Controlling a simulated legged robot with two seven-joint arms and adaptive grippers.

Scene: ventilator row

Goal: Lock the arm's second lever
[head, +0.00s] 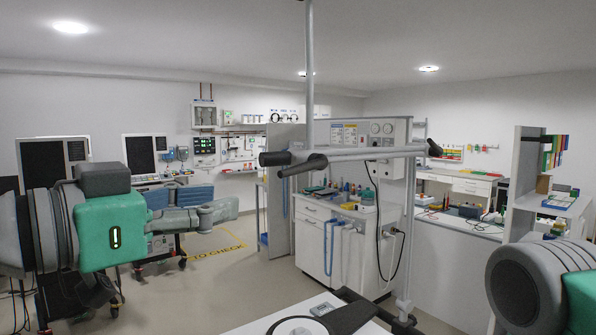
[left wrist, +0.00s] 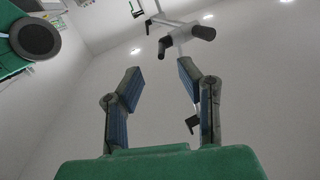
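A grey jointed support arm hangs across the middle of the head view, with a long horizontal bar (head: 375,154) and an upright tube (head: 310,75). Dark handles or levers sit at its left joint (head: 303,164) and at its right end (head: 434,148). I cannot tell which is the second lever or whether any is locked. My left gripper (head: 222,206) is left of and below the left joint, apart from it. In the left wrist view it is open and empty (left wrist: 158,85), with the joint (left wrist: 201,32) beyond its fingers. My right gripper is out of view.
A white cabinet (head: 312,245) with tools on top stands behind the support arm. A white surface (head: 285,318) with a dark clamp-like part (head: 345,315) is at the bottom centre. A shelf unit (head: 520,185) stands at right. Open floor lies at centre left.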

